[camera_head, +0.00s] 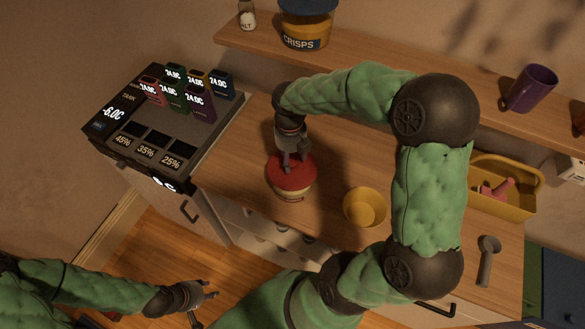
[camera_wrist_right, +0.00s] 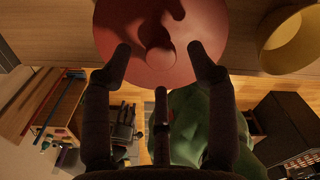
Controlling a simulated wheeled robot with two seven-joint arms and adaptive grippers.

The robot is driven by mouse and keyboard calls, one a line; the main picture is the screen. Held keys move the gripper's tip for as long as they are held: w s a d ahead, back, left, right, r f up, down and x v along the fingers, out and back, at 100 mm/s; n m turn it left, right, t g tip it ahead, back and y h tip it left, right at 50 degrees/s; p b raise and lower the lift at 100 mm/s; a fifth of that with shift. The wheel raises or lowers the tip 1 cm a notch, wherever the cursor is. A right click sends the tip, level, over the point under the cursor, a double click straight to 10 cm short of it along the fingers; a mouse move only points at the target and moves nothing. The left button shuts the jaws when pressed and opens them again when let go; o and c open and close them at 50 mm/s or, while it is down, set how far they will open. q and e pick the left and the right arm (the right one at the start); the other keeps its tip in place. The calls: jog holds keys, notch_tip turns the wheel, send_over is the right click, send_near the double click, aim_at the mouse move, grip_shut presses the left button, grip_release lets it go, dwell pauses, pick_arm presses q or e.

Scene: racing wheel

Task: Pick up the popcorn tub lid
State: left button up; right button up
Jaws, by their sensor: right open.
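The popcorn tub (camera_head: 292,196) stands on the wooden counter with its red lid (camera_head: 303,180) on top. The lid also fills the top middle of the right wrist view (camera_wrist_right: 125,25), with a round knob at its centre. My right gripper (camera_head: 293,161) points down over the lid. In the right wrist view its fingers (camera_wrist_right: 160,62) are spread around the knob with nothing between them; whether they touch the lid cannot be told. My left gripper (camera_head: 206,300) is low at the left, away from the counter, with its fingers apart and empty.
A yellow cup (camera_head: 365,207) stands just right of the tub. A grey scoop (camera_head: 487,262) and a yellow basket (camera_head: 510,203) are farther right. A black panel with small displays (camera_head: 150,135) is at the left. A shelf (camera_head: 390,83) runs behind.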

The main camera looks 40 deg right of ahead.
aim_at(292, 162)
notch_tip(292, 162, down, 3)
jog(key=shift+d+f+b, duration=0.15)
jog(key=shift+b, duration=0.15)
grip_shut()
